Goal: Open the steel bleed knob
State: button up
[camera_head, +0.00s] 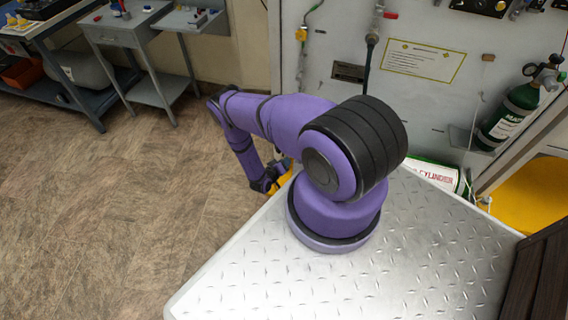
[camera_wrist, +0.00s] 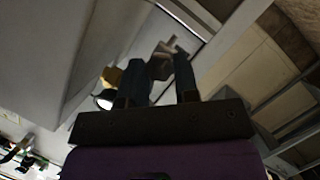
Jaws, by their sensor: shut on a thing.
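In the wrist view my gripper (camera_wrist: 162,60) is shut on a small grey-brown piece, the steel bleed knob (camera_wrist: 161,67), which sits between the two dark fingers. The picture is dim, so the knob's shape and how far it is turned cannot be told. A yellow part (camera_wrist: 112,76) and a round pale part (camera_wrist: 104,100) show just left of the fingers. In the head view my gripper (camera_head: 267,181) is low beside the panel, partly hidden by my own arm. A yellow part (camera_head: 284,177) shows next to it there, and the knob itself cannot be made out.
The white panel (camera_head: 330,40) stands at the back, with hoses, valves and a label (camera_head: 424,61). A green cylinder (camera_head: 510,112) is at the right. Steel carts (camera_head: 125,28) and a workbench (camera_head: 35,28) stand at the far left. The brown floor (camera_head: 120,200) between is clear.

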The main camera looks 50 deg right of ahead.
dwell(0.3)
jog(key=o, duration=0.9)
jog(key=shift+a, duration=0.15)
jog(key=v, duration=1)
jog(key=shift+a+r, duration=0.1)
jog(key=shift+a, duration=0.15)
